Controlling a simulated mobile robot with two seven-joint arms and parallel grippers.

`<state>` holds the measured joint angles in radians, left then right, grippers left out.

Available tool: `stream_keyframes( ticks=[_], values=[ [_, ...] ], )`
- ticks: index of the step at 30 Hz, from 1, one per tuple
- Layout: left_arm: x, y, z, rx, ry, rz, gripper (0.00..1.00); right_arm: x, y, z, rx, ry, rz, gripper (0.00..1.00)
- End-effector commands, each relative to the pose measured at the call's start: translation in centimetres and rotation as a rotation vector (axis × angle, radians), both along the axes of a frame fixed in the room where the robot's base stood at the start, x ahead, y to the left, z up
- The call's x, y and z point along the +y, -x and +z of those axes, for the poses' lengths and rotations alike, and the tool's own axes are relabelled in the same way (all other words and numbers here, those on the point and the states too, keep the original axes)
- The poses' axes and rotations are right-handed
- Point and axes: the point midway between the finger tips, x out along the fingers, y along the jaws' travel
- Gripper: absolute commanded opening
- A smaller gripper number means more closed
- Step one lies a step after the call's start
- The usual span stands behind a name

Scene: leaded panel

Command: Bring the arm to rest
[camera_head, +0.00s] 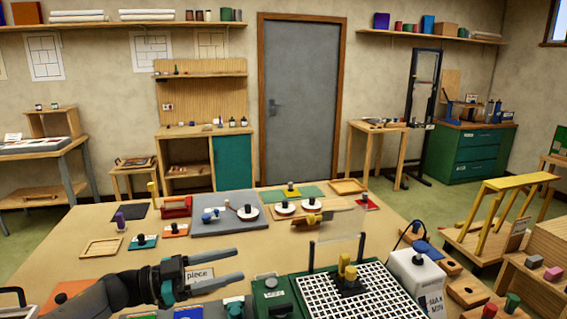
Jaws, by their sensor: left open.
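My left gripper (240,264) reaches in from the lower left over the near part of the wooden table (150,215). Its two fingers are apart and point right, with nothing between them. Part of a white card (199,274) marked "piece" shows between the fingers, on the table behind or below them. I cannot tell how high the gripper is above the table. My right gripper is not in view.
A green machine with a white grid top (345,306) stands right of the gripper, with a clear upright pane behind it. A white box (412,270) is beside it. Trays, coloured mats and knobbed pieces fill the table's far half. A grey door (300,100) is behind.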

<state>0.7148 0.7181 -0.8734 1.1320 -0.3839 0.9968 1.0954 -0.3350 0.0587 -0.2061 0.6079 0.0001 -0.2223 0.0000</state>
Motion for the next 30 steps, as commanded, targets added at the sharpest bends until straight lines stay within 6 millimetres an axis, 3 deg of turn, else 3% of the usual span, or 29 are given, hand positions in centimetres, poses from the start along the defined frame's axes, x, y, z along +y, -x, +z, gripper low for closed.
stream_keyframes(
  ticks=[2,8,11,14,18,23,30],
  values=[
    [-1.5,-0.2,-0.4,-0.011,0.026,0.045,0.62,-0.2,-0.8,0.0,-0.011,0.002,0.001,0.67],
    [-4.4,-0.7,-1.5,-0.020,0.073,0.219,0.62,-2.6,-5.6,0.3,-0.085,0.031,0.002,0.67],
    [-5.4,-0.8,-2.3,-0.003,0.089,0.341,0.62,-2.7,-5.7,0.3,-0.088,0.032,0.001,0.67],
    [-6.0,-0.6,-3.3,0.034,0.088,0.470,0.62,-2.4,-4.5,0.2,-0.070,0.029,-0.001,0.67],
    [-5.7,0.3,-5.1,0.116,0.058,0.646,0.62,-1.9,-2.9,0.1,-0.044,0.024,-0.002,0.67],
    [-4.3,2.4,-7.8,0.252,-0.019,0.826,0.62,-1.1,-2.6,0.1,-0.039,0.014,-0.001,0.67],
    [-1.2,8.6,-12.6,0.520,-0.212,1.022,0.62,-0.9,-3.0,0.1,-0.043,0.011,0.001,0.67]
  ],
)
